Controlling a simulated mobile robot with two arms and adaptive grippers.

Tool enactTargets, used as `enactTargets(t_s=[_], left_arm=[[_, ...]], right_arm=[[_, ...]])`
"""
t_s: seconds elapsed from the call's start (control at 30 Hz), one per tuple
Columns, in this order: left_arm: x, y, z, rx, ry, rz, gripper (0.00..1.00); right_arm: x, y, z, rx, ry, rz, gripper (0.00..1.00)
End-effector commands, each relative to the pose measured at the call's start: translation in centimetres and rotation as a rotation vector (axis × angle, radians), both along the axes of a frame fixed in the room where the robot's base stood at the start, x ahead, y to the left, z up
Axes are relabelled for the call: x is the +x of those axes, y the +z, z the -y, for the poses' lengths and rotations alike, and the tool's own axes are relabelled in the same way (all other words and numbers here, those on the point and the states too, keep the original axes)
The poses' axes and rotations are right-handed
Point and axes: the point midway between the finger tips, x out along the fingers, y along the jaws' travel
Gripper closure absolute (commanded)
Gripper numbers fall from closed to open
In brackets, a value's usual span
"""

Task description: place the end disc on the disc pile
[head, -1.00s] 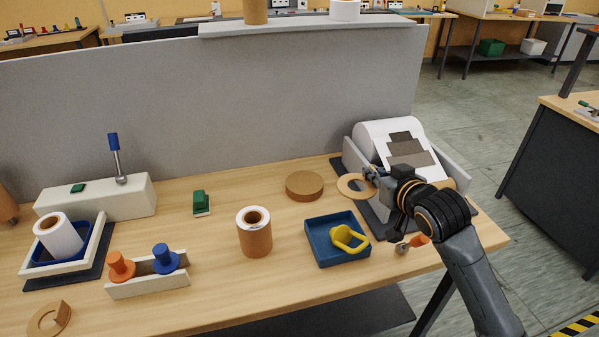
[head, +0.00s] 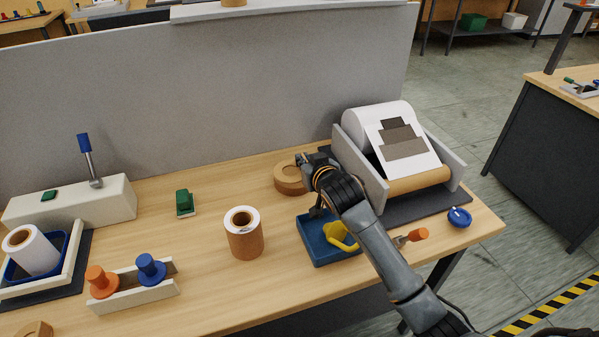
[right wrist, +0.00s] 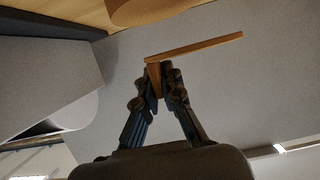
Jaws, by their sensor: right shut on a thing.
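My right gripper (head: 303,160) is shut on the end disc (head: 282,171), a thin tan ring with a hole. In the head view the disc overlaps the top of the disc pile (head: 289,190), a low round tan stack on the table. In the right wrist view the end disc (right wrist: 205,47) shows nearly edge-on between the fingertips (right wrist: 162,75). There a gap shows between it and the disc pile (right wrist: 150,10), so they look apart. My gripper partly hides the pile's right side in the head view. My left gripper is not in view.
A blue tray (head: 312,252) with a yellow item (head: 341,236) lies under my right forearm. A label roll (head: 244,240) stands left of it. The machine with the white roll (head: 372,125) stands right of the pile. A grey panel (head: 220,110) rises behind.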

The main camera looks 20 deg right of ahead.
Motion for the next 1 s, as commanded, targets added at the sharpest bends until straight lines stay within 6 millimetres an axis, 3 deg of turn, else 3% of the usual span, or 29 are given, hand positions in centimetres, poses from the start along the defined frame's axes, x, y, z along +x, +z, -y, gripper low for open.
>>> enactTargets(t_s=[0.17,0.43,0.8,0.93,1.0], left_arm=[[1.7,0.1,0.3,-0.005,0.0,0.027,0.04],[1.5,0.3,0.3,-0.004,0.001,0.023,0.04],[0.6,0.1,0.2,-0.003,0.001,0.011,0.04],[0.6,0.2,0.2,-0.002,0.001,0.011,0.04],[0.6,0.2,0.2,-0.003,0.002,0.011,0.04]], right_arm=[[0.8,-1.2,-0.7,0.002,-0.001,0.0,1.0],[1.0,-4.5,-0.9,0.001,0.0,-0.002,1.0],[1.0,-5.0,-1.0,0.002,0.0,0.0,1.0],[1.0,-4.9,-1.0,0.001,0.0,0.0,0.71],[1.0,-4.9,-0.9,0.001,0.0,0.0,0.71]])
